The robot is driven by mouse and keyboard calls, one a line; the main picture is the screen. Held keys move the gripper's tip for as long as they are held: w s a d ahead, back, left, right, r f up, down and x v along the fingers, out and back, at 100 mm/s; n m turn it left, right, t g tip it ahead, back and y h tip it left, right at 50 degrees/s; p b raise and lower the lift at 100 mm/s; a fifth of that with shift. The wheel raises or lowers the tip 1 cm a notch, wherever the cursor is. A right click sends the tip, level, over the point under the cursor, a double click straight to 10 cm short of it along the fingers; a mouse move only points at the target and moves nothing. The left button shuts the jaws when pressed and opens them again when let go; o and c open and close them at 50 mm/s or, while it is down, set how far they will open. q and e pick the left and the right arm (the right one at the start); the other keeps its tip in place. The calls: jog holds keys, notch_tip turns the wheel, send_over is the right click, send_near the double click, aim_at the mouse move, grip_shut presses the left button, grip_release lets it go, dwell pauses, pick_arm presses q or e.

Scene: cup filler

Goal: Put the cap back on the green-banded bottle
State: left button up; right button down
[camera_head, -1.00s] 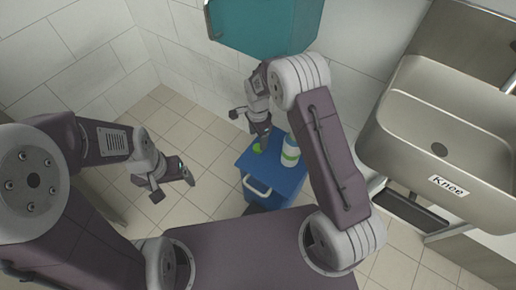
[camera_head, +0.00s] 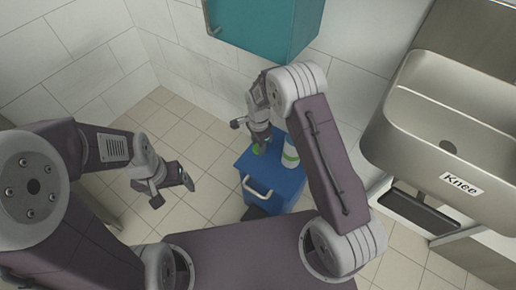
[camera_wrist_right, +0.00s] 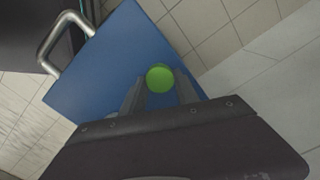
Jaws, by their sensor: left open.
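The bottle (camera_head: 290,152), white with green bands, stands upright on the top of the blue cart (camera_head: 281,178), partly behind my right arm. A round green cap (camera_head: 257,149) is on the cart top left of the bottle. In the right wrist view the cap (camera_wrist_right: 160,77) shows between the two fingertips of my right gripper (camera_wrist_right: 160,88). These fingers stand apart on either side of it; whether they touch it is unclear. In the head view my right gripper (camera_head: 260,143) points down over the cap. My left gripper (camera_head: 173,189) is open and empty, left of the cart.
The cart has a pale handle (camera_head: 257,187) at its front. A teal cabinet (camera_head: 262,25) hangs on the wall behind. A metal sink (camera_head: 445,125) marked "Knee" is at the right. The tiled floor (camera_head: 205,150) between my left gripper and the cart is clear.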

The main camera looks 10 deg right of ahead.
pick_arm(q)
notch_tip(320, 180, up, 5)
jog(key=p, duration=0.4)
jog(key=shift+f+p, duration=0.15)
jog(key=shift+p, duration=0.2)
pick_arm(e)
notch_tip(320, 180, up, 10)
pick_arm(q)
jog(key=shift+o, duration=0.4)
